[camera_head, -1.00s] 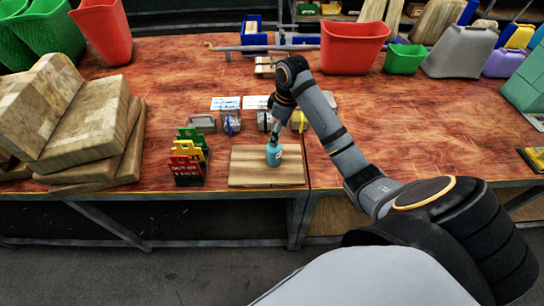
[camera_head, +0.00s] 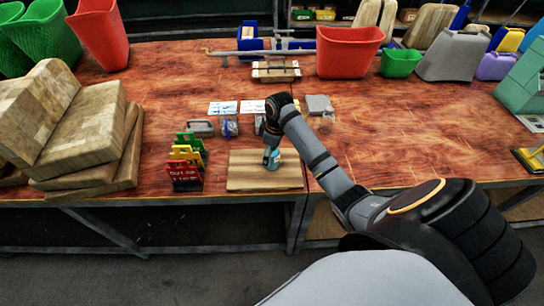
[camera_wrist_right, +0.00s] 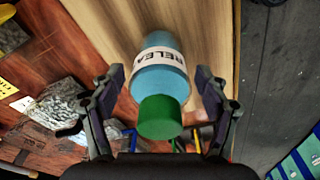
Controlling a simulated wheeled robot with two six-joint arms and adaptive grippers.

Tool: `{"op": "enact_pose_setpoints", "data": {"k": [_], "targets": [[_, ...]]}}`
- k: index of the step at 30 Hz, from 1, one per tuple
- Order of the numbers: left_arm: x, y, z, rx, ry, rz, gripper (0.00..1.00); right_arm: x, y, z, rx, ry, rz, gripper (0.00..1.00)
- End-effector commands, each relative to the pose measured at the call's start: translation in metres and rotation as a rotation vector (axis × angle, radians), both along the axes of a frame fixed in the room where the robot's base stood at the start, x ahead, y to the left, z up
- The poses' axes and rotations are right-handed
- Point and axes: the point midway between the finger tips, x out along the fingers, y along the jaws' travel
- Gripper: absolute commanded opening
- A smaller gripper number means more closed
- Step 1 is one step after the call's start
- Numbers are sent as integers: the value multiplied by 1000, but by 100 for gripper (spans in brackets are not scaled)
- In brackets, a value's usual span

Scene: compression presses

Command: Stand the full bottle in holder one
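A light blue bottle (camera_head: 271,161) stands on the wooden board (camera_head: 240,171) near the table's front edge. In the right wrist view the bottle (camera_wrist_right: 160,72) has a green cap and a white label reading "RELEA". My right gripper (camera_wrist_right: 160,100) is open around the bottle, one finger on each side, with gaps visible. In the head view my right gripper (camera_head: 271,146) covers the bottle's top. A grey metal device with a blue part (camera_head: 229,126) stands behind the board; another behind my wrist is partly hidden. I cannot tell which is holder one. My left gripper is out of view.
Coloured signs (camera_head: 186,165) stand left of the board, and thick wooden blocks (camera_head: 75,130) lie farther left. White cards (camera_head: 222,107) lie behind the metal devices. A red bin (camera_head: 348,52) stands at the back. The table's right middle is clear.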

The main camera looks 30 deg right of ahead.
Motion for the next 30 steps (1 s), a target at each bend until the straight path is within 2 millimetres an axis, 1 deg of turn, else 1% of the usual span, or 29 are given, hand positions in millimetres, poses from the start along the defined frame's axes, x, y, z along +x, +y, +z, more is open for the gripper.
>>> {"op": "enact_pose_setpoints", "data": {"k": [1, 2, 12, 13, 14, 20, 23, 26, 28, 30], "targets": [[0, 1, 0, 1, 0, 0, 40, 0, 0, 0, 0, 0, 0, 64], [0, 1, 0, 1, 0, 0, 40, 0, 0, 0, 0, 0, 0, 60], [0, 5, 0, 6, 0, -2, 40, 0, 0, 0, 0, 0, 0, 13], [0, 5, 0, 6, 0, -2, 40, 0, 0, 1, 0, -1, 0, 12], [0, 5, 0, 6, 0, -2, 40, 0, 0, 1, 0, -1, 0, 5], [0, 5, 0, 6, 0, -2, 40, 0, 0, 2, 0, -1, 0, 5], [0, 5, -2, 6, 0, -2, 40, 1, 0, 6, -1, -3, 0, 5], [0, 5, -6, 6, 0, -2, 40, 1, -1, 17, -1, -5, 0, 5], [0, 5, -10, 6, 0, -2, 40, 2, -1, 30, -2, -6, 0, 5], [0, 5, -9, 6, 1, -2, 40, -9, 2, 44, -3, -5, 1, 5]]}}
